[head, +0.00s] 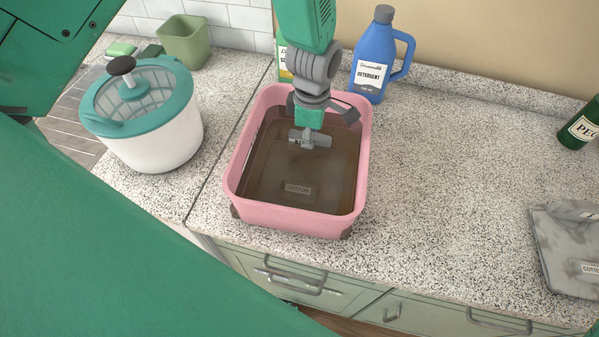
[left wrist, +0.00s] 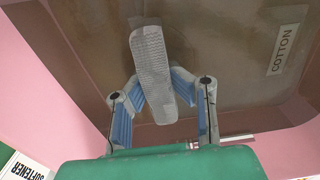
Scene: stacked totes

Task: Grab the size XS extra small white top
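No garment plainly reads as a white XS top. A folded, stained grey-white garment (head: 568,252) lies on the counter at the far right of the head view, cut by the edge. It has a "COTTON" label and a small tag too small to read. The pink basin (head: 290,219) holds something brown with a "COTTON" label (head: 298,188); the label also shows in the left wrist view (left wrist: 284,50). I cannot tell whether this is cloth or murky water. My right gripper is out of view.
A white and teal spinner tub (head: 160,135) stands left of the basin, with a green bin (head: 184,42) behind it. A blue detergent bottle (head: 374,60) stands behind the basin. A dark green bottle (head: 580,127) is at the right. The counter between is clear.

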